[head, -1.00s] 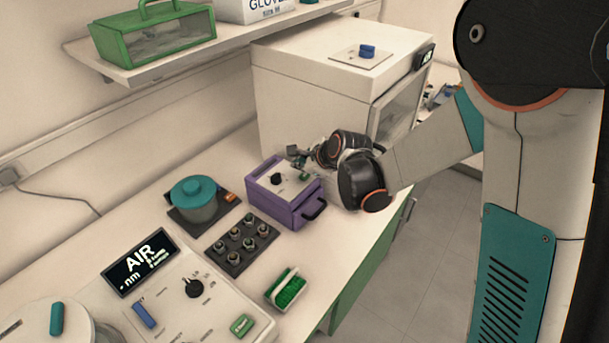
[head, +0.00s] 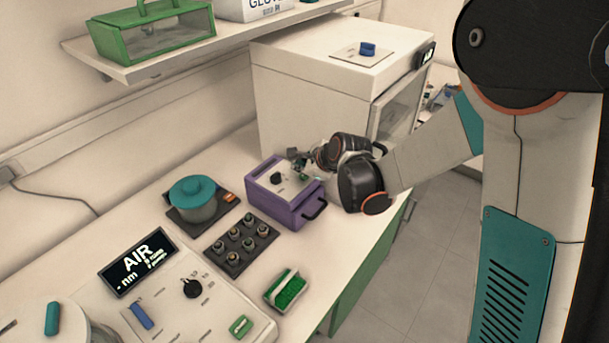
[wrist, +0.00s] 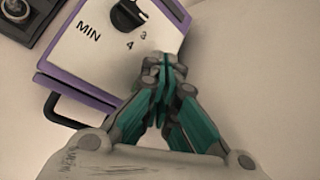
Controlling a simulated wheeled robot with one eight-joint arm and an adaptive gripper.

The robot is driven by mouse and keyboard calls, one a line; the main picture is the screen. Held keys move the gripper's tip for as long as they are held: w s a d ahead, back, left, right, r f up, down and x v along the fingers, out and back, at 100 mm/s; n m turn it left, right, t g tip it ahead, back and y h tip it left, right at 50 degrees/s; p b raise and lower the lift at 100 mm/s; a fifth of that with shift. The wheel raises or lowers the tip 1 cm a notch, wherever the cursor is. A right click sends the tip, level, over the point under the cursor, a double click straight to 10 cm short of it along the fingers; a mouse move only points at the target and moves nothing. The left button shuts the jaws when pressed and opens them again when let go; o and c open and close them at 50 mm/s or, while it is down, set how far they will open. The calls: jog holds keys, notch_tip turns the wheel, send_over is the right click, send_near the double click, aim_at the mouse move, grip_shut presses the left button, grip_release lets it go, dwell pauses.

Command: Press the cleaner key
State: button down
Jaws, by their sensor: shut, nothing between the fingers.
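The cleaner is a purple box (head: 283,209) with a pale top panel, a black dial (head: 276,178) and a black front handle. In the wrist view its panel (wrist: 100,50) shows "MIN", numbers and the dial (wrist: 127,14). My gripper (head: 301,172) is over the panel's right part, past the dial. In the wrist view my gripper (wrist: 168,64) is shut and empty, its teal fingers together at the panel's right edge. The key is not clearly seen; the fingers cover that part. I cannot tell whether the tips touch the panel.
A large white cabinet (head: 290,95) stands behind the cleaner. A teal-lidded pot (head: 197,196), a dark rack of small vials (head: 241,243) and a green brush-like block (head: 287,289) stand nearer. A console with an "AIR" display (head: 139,263) is at the front left.

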aim_at(302, 176)
jog(key=shift+f, duration=0.25)
jog(key=shift+r, duration=0.1)
dwell(0.4)
jog(key=shift+r+p, duration=0.4)
jog(key=shift+r, duration=0.4)
jog(key=shift+r, duration=0.1)
jog(key=shift+r+p, duration=1.65)
jog(key=shift+r, duration=0.75)
